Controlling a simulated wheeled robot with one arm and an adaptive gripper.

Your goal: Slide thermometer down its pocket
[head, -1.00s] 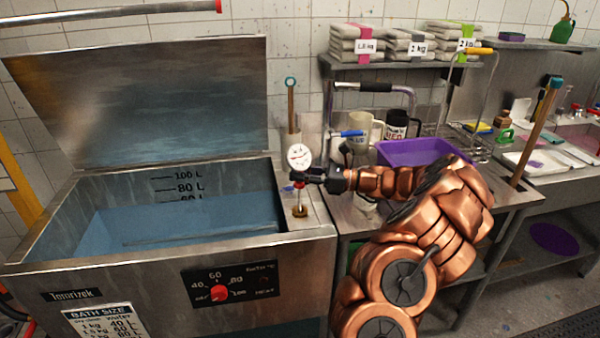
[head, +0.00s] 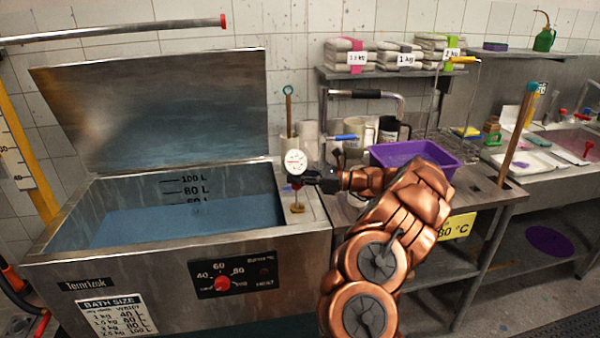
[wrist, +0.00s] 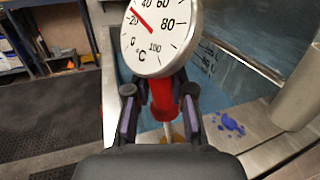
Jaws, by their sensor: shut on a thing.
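The dial thermometer (head: 295,161) has a round white face and a red collar, and it stands upright above the right rim of the bath. In the wrist view its dial (wrist: 160,32) fills the top middle, with the red needle near 20 °C. My gripper (wrist: 160,112) is shut on the red part just below the dial. In the head view my gripper (head: 303,180) reaches in from the right. A small brass-coloured fitting (head: 297,208) sits on the bath's right ledge under the thermometer. Whether the stem is inside it is too small to tell.
The steel bath (head: 120,262) holds blue liquid, with its lid (head: 160,110) raised. A wooden-handled tool (head: 289,115) stands behind the thermometer. A purple tub (head: 440,165) and mugs stand on the table at right. Blue spots (wrist: 229,124) mark the ledge.

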